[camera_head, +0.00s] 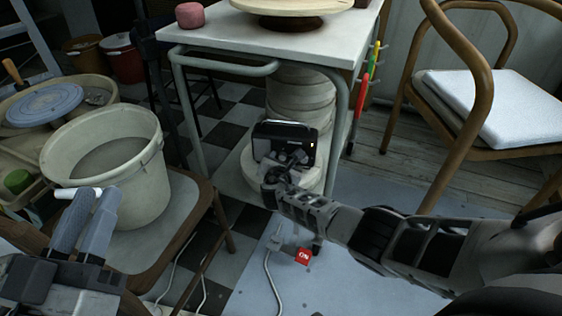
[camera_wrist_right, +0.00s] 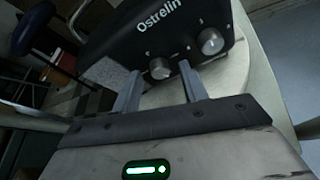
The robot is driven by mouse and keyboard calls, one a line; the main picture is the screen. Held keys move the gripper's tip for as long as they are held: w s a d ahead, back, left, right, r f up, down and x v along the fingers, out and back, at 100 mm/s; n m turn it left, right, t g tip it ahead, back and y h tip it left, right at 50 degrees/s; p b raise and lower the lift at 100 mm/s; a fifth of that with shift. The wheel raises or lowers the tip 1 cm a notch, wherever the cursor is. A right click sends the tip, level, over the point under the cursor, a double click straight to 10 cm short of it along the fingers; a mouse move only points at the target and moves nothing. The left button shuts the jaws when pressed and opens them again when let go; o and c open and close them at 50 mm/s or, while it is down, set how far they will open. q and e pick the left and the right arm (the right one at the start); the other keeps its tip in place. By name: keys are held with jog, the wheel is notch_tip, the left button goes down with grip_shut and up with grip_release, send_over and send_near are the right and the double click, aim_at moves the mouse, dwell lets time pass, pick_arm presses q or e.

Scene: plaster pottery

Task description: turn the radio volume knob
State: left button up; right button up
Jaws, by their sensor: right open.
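The black radio (camera_head: 284,135) stands on a round pale slab under the white table. In the right wrist view the radio (camera_wrist_right: 150,35) looks tilted, with the word "Ostrelin" and two silver knobs on its front. My right gripper (camera_head: 282,168) is in front of the radio and covers its lower front in the head view. In the wrist view this gripper (camera_wrist_right: 160,80) is open, and the left knob (camera_wrist_right: 160,69) appears between its fingertips; contact cannot be told. The other knob (camera_wrist_right: 211,42) is to the right of the fingers. My left gripper (camera_head: 88,215) is at lower left, far from the radio; its finger gap is unclear.
The white table (camera_head: 270,42) and its legs stand over the radio. Pale round slabs (camera_head: 300,95) are stacked behind it. A bucket (camera_head: 135,180) sits on a chair (camera_head: 185,205) at left. A wooden chair (camera_head: 470,145) stands at right. A red "ON" block (camera_head: 303,256) is nearby.

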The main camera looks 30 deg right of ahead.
grip_shut()
jog(key=shift+a+n+g+h, duration=0.15)
jog(key=shift+n+g+h, duration=0.25)
jog(key=shift+n, duration=0.5)
jog(key=shift+w+n+h, duration=0.1)
jog(key=shift+n+h, duration=0.2)
jog(key=shift+n, duration=0.2)
jog(key=shift+a+n+g+h+b, duration=0.1)
jog(key=shift+n+g+h+b, duration=0.2)
jog(key=shift+n+g+b, duration=0.1)
pick_arm(q)
jog(key=shift+r+m+t+h+b, duration=0.3)
jog(key=shift+r+m+t+h, duration=0.4)
jog(key=shift+r+m, duration=0.5)
pick_arm(e)
jog(key=shift+n+h, duration=0.3)
jog(key=shift+n, duration=0.3)
